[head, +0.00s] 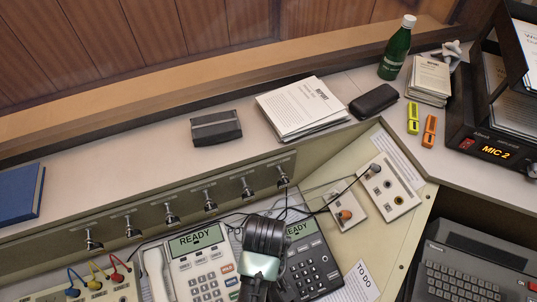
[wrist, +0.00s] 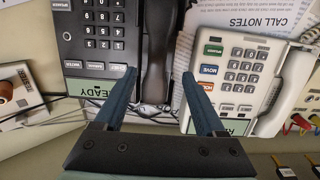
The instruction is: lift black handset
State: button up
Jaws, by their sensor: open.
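The black handset (wrist: 158,45) lies lengthwise along the side of the black desk phone (wrist: 100,35) in the wrist view. My gripper (wrist: 158,74) is open, with one blue-grey fingertip on each side of the handset's near end. I cannot tell how far above it the fingers are. In the head view, my wrist covers the handset, and the black phone (head: 312,262) shows to the right with a READY display.
A white phone (head: 203,268) with its pale handset (head: 157,274) stands close on the left. Cables cross behind the phones, below a panel of switches (head: 210,200). A TO DO sheet (head: 360,280) and a keyboard unit (head: 465,275) lie to the right.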

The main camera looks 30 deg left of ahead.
jog(key=shift+w+f, duration=0.15)
jog(key=shift+f, duration=1.25)
jog(key=shift+w+f, duration=0.1)
jog(key=shift+f, duration=1.3)
grip_shut()
